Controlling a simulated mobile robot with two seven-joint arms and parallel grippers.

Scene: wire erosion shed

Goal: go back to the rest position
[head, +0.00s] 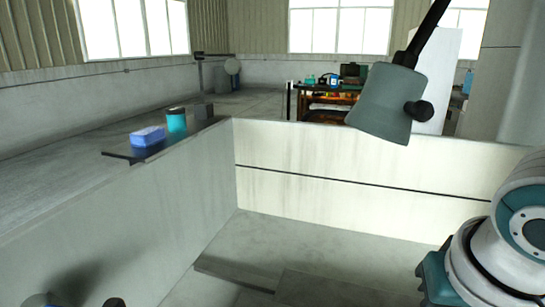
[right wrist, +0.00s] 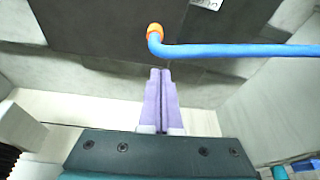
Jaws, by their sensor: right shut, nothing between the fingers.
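My right gripper (right wrist: 160,75) shows in the right wrist view with its two purple fingers pressed together and nothing between them. The fingertips point towards a dark plate (right wrist: 90,28). My right arm shows at the right edge of the head view, but its gripper is outside that picture. My left gripper is not clearly seen in either view. A few dark shapes at the lower left edge of the head view are too cut off to identify.
A blue hose (right wrist: 240,51) with an orange end (right wrist: 154,35) lies close beyond the right fingertips. A grey lamp (head: 388,103) hangs over the pale tank wall (head: 350,175). A blue box (head: 148,136) and a teal can (head: 176,121) stand on a dark shelf (head: 120,155).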

